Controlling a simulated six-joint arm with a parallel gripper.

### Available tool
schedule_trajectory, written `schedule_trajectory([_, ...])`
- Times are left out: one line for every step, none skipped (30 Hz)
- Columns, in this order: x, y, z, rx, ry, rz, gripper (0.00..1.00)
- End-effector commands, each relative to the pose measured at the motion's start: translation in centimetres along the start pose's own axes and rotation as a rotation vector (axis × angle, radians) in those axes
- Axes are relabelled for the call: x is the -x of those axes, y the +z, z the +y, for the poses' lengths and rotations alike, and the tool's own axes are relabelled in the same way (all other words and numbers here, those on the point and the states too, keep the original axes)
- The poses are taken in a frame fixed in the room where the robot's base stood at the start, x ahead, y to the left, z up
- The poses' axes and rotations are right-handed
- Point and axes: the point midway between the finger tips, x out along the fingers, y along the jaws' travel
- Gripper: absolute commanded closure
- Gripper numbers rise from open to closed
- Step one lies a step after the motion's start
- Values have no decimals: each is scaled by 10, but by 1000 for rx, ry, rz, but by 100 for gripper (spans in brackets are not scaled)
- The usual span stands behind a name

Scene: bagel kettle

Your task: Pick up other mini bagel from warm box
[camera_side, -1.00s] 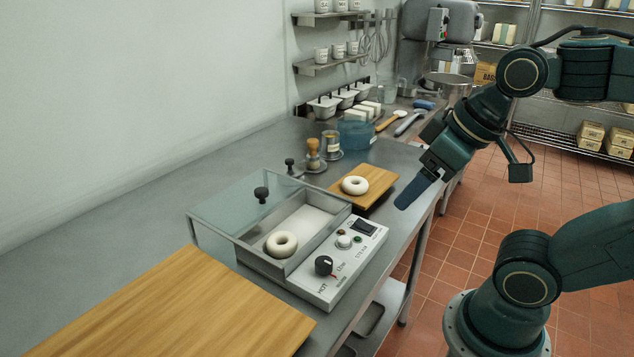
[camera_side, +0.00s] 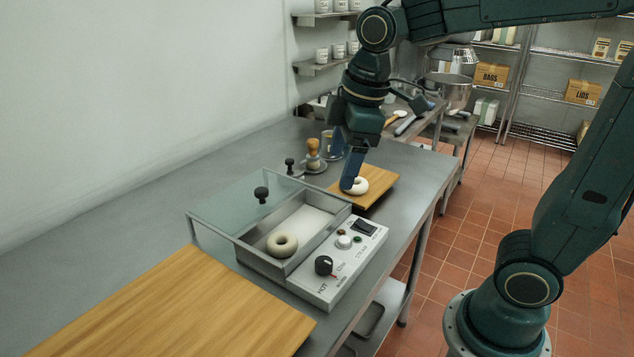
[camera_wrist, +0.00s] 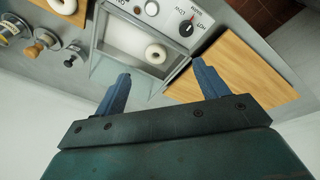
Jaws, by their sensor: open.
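A white mini bagel (camera_side: 282,244) lies in the near end of the open metal warm box (camera_side: 246,252); it also shows in the wrist view (camera_wrist: 155,53). A second mini bagel (camera_side: 357,185) lies on the small wooden board (camera_side: 376,190) behind the box, and it shows at the top left of the wrist view (camera_wrist: 63,4). My gripper (camera_side: 350,188) appears over that board in the side view, partly covering the second bagel. In the wrist view its blue fingers (camera_wrist: 164,84) are spread apart with nothing between them.
A large wooden board (camera_side: 165,305) lies in front. A wooden-handled tool (camera_side: 313,155) stands behind the box.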

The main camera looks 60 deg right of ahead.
Motion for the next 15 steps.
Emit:
schedule_trajectory([-6,-8,5,50,-15,-16,27])
schedule_trajectory([-9,-13,8,81,-23,-23,27])
schedule_trajectory([-13,-18,11,124,-34,-32,27])
schedule_trajectory([-16,-23,14,156,-42,-39,27])
schedule_trajectory([-20,-27,16,188,-50,-46,27])
schedule_trajectory([-25,-33,20,230,-62,-54,27])
schedule_trajectory([-29,-38,22,262,-70,-59,27])
schedule_trajectory([-33,-42,24,294,-79,-66,27])
schedule_trajectory([-38,-47,27,335,-92,-73,27])
schedule_trajectory([-43,-51,29,367,-102,-79,27])
schedule_trajectory([-47,-55,32,399,-111,-84,27])
schedule_trajectory([-54,-61,34,440,-124,-90,27])
schedule_trajectory([-58,-65,36,471,-133,-94,27])
schedule_trajectory([-63,-68,38,501,-143,-98,27])
schedule_trajectory([-69,-73,40,538,-156,-103,27])
